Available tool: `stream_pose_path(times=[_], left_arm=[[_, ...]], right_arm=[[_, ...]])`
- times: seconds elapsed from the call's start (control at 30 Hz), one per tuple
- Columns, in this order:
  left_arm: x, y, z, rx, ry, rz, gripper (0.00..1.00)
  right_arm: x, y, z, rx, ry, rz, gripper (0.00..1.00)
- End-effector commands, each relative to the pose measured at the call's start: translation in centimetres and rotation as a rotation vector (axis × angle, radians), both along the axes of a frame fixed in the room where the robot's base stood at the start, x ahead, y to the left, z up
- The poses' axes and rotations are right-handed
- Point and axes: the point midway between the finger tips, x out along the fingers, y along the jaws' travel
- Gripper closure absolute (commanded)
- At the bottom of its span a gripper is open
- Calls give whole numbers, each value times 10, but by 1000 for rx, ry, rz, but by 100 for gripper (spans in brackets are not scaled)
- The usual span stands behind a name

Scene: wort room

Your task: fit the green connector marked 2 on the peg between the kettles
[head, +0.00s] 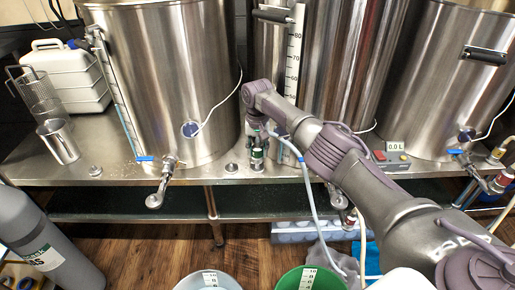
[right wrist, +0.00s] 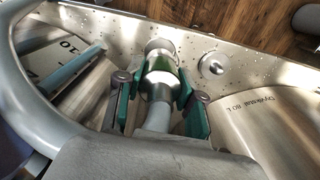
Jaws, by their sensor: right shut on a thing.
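The green connector (head: 257,155) is a short metal coupling with a green band and a pale hose on its end. It also shows in the right wrist view (right wrist: 161,78). My right gripper (head: 258,136) reaches down between the left and middle kettles and is shut on the connector, with a green-padded finger on each side (right wrist: 162,98). The connector's far end is at or just over the steel bench top; whether a peg is under it is hidden. No mark 2 is readable. My left gripper is out of view.
A small round metal fitting (head: 232,168) stands on the bench beside the connector; another (head: 95,171) is further left. The left kettle (head: 178,80) and middle kettle (head: 345,60) crowd the gripper. A tap (head: 163,182) overhangs the bench's front edge.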

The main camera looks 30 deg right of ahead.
Motion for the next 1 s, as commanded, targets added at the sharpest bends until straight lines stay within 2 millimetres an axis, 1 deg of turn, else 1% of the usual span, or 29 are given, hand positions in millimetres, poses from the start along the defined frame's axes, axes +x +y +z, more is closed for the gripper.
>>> stream_pose_path(times=[0.17,0.6,0.8,1.0], left_arm=[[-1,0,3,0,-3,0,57],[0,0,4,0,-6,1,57],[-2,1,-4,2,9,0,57],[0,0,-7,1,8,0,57]], right_arm=[[0,0,-2,0,-1,0,100],[0,0,-2,0,-1,0,100],[0,0,-2,0,-1,0,100],[0,0,-2,0,-1,0,100]])
